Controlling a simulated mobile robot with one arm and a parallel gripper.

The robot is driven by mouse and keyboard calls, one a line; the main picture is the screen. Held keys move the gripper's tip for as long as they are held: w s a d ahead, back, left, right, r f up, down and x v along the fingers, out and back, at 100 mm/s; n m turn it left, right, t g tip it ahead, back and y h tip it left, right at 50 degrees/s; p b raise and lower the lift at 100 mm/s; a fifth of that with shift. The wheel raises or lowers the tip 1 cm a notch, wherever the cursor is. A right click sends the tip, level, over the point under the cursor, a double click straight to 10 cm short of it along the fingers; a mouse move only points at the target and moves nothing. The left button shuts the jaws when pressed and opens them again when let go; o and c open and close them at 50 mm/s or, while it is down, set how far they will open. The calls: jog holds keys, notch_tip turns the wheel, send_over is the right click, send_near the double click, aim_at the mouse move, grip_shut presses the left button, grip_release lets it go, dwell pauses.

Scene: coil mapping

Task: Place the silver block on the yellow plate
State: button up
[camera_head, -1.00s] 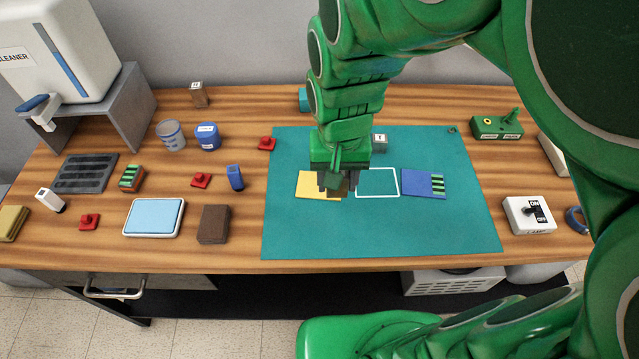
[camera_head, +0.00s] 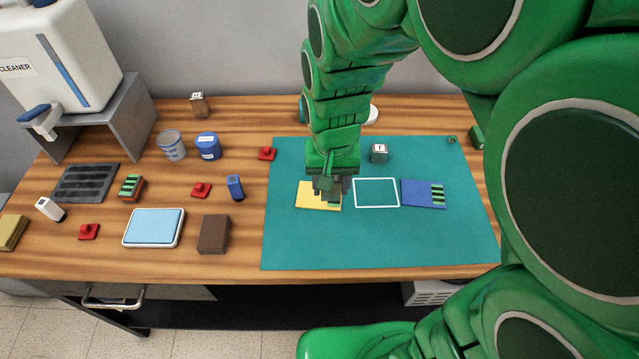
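The silver block (camera_head: 379,153), a small grey cube with a dark mark on its pale top, stands on the green mat to the right of my wrist. The yellow plate (camera_head: 306,195) lies flat on the mat, left of a white outlined square. My gripper (camera_head: 333,190) points down over the right part of the yellow plate and hides some of it. The silver block is apart from my gripper. The fingers are small and dark against the plate, so I cannot tell how far apart they are or their exact height.
A blue plate (camera_head: 416,194) with green stripes lies right of the white outlined square (camera_head: 376,193). The front of the green mat (camera_head: 380,240) is clear. Left of it are a brown block (camera_head: 214,233), a blue pad (camera_head: 153,227) and small red pieces (camera_head: 201,190). My arm covers the right side.

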jog(key=shift+w+a+f, duration=0.35)
jog(key=shift+w+f, duration=0.75)
jog(key=shift+w, duration=0.05)
jog(key=shift+w+a+f, duration=0.3)
jog(key=shift+w+f, duration=0.85)
jog(key=shift+w+a+f, duration=0.35)
jog(key=shift+w+f, duration=0.75)
jog(key=shift+w, duration=0.05)
jog(key=shift+w+f, duration=0.15)
jog(key=shift+f, duration=1.5)
jog(key=shift+f, duration=0.15)
jog(key=o, duration=1.2)
